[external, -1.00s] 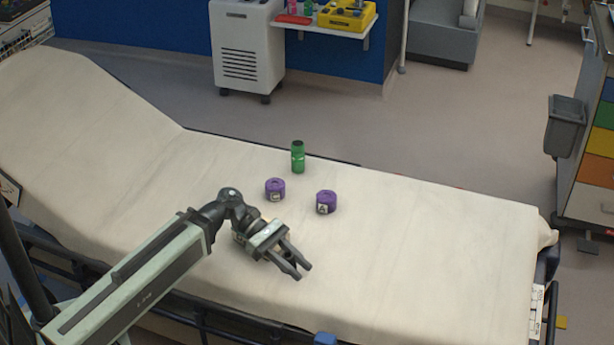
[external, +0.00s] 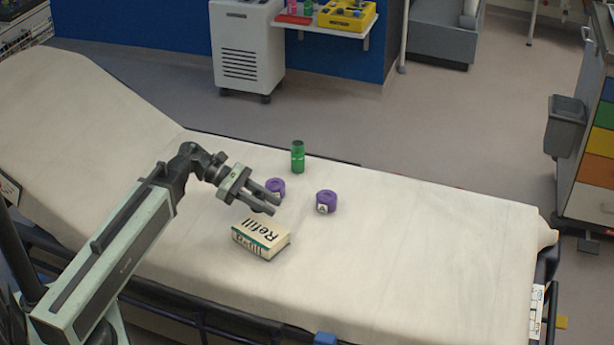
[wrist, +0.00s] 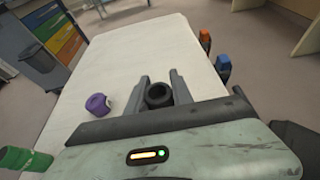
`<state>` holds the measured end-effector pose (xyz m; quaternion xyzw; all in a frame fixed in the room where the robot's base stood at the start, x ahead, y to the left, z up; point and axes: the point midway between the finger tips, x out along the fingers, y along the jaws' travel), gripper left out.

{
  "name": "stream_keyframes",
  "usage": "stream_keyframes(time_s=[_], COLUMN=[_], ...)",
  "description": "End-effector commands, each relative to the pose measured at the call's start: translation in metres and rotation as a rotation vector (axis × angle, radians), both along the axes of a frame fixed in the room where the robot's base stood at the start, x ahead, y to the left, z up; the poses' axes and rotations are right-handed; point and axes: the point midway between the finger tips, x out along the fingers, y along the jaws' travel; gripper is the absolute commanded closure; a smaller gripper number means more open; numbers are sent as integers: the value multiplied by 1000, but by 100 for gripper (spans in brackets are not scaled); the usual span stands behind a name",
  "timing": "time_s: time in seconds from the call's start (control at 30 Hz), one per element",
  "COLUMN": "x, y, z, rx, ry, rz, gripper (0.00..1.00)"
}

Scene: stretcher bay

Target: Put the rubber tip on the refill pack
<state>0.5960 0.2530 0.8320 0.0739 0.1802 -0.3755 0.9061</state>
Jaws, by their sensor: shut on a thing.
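My gripper (external: 276,204) is above the sheet, just above the pack in the external picture. In the wrist view my gripper (wrist: 158,92) is shut on the black, ring-like rubber tip (wrist: 158,96), which sits between the two fingers. The fingers hide most of the tip in the external view.
Two purple rolls with letter labels, one partly behind my gripper (external: 276,184) and one to its right (external: 326,202), stand near a green bottle (external: 298,157). The sheet (external: 430,250) at right is clear. Orange and blue items (wrist: 223,68) show at the bed's edge.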

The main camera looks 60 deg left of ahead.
Motion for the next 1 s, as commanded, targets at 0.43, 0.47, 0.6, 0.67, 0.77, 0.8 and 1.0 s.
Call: stream_keyframes(time_s=[0.43, 0.47, 0.6, 0.67, 0.77, 0.8, 1.0], x=[0, 0, 0, 0, 0, 0, 0], y=[-1, 0, -1, -1, -1, -1, -1], z=[-54, -60, -79, -77, -74, -74, -78], rx=[0, 0, 0, 0, 0, 0, 0], ry=[0, 0, 0, 0, 0, 0, 0], rz=[-1, -1, -1, -1, -1, -1, -1], gripper=[100, 100, 100, 100, 100, 100, 64])
